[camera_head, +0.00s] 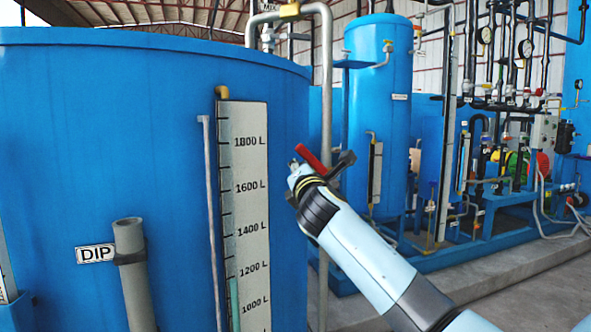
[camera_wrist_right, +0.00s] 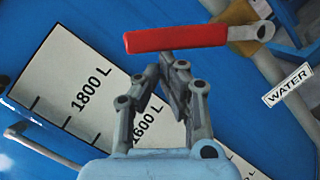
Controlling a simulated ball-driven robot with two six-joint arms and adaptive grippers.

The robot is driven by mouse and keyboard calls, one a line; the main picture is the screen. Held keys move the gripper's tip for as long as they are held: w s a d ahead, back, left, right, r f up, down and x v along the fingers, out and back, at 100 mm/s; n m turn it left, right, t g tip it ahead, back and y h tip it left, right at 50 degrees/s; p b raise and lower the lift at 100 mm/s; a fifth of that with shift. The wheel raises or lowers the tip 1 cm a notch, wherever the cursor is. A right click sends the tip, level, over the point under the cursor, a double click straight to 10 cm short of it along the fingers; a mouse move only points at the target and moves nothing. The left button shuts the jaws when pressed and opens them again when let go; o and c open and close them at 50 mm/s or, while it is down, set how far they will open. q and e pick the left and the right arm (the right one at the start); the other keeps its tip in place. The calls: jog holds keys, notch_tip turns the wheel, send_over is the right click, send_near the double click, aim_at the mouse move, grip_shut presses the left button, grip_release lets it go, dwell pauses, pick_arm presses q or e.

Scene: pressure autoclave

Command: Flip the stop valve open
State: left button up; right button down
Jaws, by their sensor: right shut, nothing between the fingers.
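The stop valve has a red lever handle (camera_head: 312,158), which shows beside the tip of my right arm in the head view. In the right wrist view the red handle (camera_wrist_right: 175,40) lies nearly level across the top, just beyond the fingertips. Its metal end (camera_wrist_right: 250,32) joins a brass-coloured fitting at the upper right. My right gripper (camera_wrist_right: 170,66) is shut and empty, its fingers close under the handle; I cannot tell whether they touch it. In the head view this gripper (camera_head: 299,168) is small and partly hidden by its wrist. My left gripper is not in view.
A large blue tank (camera_head: 110,160) with a white litre scale (camera_head: 244,210) fills the left. A grey pipe (camera_head: 326,90) rises behind my right gripper. A WATER label (camera_wrist_right: 287,85) hangs right of the gripper.

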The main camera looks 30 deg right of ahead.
pick_arm(q)
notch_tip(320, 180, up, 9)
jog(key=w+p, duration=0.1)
jog(key=p, duration=0.7)
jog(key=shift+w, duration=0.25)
pick_arm(e)
jog(key=shift+s+d+r+m+g+h, duration=0.1)
jog(key=shift+s+d+r+m+g, duration=0.2)
jog(key=shift+d+r+m, duration=0.9)
jog(key=shift+s+d+r+m+g+h, duration=0.1)
jog(key=shift+s+d+r+m+g, duration=0.2)
jog(key=shift+d+r+m, duration=0.9)
jog(key=shift+s+d+r+m+g+h, duration=0.15)
jog(key=shift+d+r+m+g, duration=0.5)
jog(key=shift+m, duration=1.05)
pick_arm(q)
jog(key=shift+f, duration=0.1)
pick_arm(e)
jog(key=shift+d+f+t, duration=0.1)
jog(key=shift+d+t, duration=0.1)
jog(key=shift+t, duration=0.05)
